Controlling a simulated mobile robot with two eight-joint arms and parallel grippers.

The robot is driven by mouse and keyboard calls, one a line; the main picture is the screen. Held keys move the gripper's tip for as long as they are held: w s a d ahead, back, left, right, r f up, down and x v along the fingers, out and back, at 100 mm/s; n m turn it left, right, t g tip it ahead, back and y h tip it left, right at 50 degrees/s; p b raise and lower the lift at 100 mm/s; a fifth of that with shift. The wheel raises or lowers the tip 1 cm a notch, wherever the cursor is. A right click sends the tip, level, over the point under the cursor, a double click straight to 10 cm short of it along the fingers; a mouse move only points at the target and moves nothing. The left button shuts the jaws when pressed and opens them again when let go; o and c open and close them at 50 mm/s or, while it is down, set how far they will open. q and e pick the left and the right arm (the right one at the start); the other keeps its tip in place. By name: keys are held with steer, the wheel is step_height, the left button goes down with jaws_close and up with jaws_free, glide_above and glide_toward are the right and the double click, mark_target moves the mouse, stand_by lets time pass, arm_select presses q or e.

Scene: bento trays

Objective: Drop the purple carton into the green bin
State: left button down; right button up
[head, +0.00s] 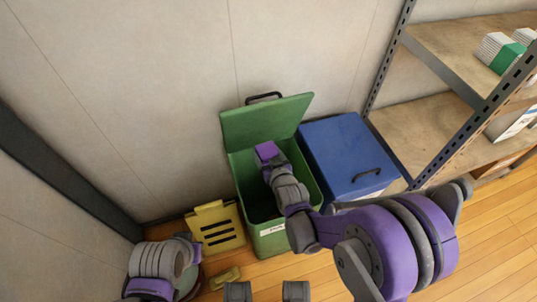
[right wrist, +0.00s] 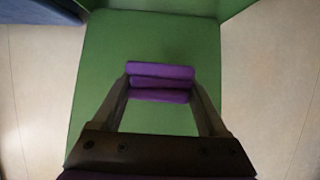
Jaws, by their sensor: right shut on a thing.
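The purple carton (head: 266,149) is held above the open green bin, in front of its raised lid. My right gripper (head: 268,160) is shut on it. In the right wrist view, the carton (right wrist: 160,70) sits between the two fingertips of my right gripper (right wrist: 161,84), with green surface behind it. The green bin (head: 240,190) stands against the wall with its lid (head: 270,118) open. My right arm covers part of its dark inside. My left arm shows at the lower left, but its gripper cannot be made out.
A blue bin (head: 335,150) with a closed lid stands right of the green bin. A yellow slotted bin lid (head: 208,215) is at its left. A small olive-yellow thing (head: 225,278) lies on the wooden floor. A metal-framed shelf (head: 430,125) with boxes stands at the right.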

step_height(320, 180, down, 5)
steer(key=b, duration=0.3)
steer(key=shift+f, duration=0.1)
steer(key=o, duration=1.2)
steer(key=shift+s+d, duration=0.1)
steer(key=p+v, duration=0.1)
steer(key=v, duration=0.9)
steer(key=shift+s+d+r, duration=0.1)
steer(key=shift+s+r, duration=0.15)
